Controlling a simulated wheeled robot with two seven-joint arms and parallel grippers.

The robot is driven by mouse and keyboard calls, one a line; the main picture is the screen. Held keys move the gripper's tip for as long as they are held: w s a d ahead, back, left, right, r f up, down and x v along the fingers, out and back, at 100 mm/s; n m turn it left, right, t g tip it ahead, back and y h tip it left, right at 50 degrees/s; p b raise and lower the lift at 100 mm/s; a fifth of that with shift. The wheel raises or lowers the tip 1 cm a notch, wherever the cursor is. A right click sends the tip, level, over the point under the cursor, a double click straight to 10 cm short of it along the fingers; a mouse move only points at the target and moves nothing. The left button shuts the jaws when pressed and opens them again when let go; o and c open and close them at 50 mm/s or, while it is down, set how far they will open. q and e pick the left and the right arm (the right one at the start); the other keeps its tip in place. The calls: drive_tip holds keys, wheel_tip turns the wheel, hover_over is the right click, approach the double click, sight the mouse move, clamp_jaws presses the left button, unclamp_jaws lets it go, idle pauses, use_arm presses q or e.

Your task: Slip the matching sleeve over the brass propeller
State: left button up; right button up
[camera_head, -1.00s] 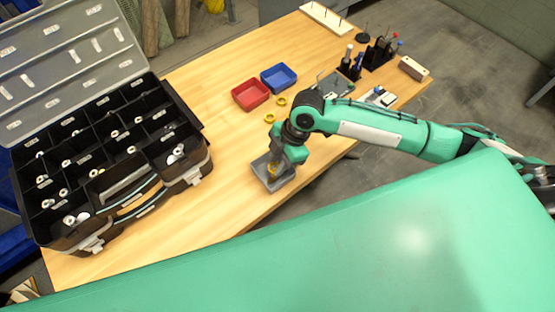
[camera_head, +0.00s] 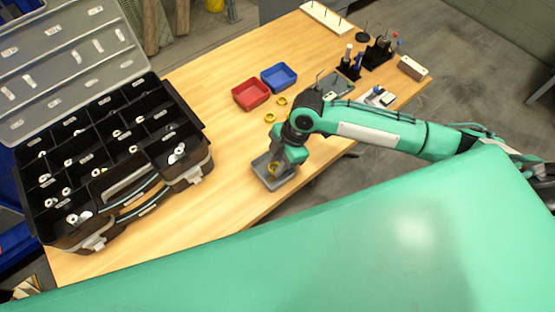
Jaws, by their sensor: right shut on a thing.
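The brass propeller cannot be made out; the gripper and sleeve cover the middle of the stand. I cannot tell whether the sleeve is around anything. Two more yellow rings, one nearer (camera_head: 270,118) and one farther (camera_head: 282,101), lie on the table behind the gripper. My left gripper is not in view.
A red bin (camera_head: 251,94) and a blue bin (camera_head: 279,77) stand farther back. An open black case (camera_head: 207,168) with small parts fills the left. Tool holders (camera_head: 350,66) and a white block (camera_head: 413,68) stand at the back right. Bare wood (camera_head: 215,205) lies left of the stand.

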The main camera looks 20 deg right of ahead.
drive_tip(key=shift+f, duration=0.35)
idle(0.3)
drive_tip(key=shift+f, duration=0.35)
drive_tip(key=shift+f, duration=0.3)
idle(0.5)
drive_tip(key=o, duration=1)
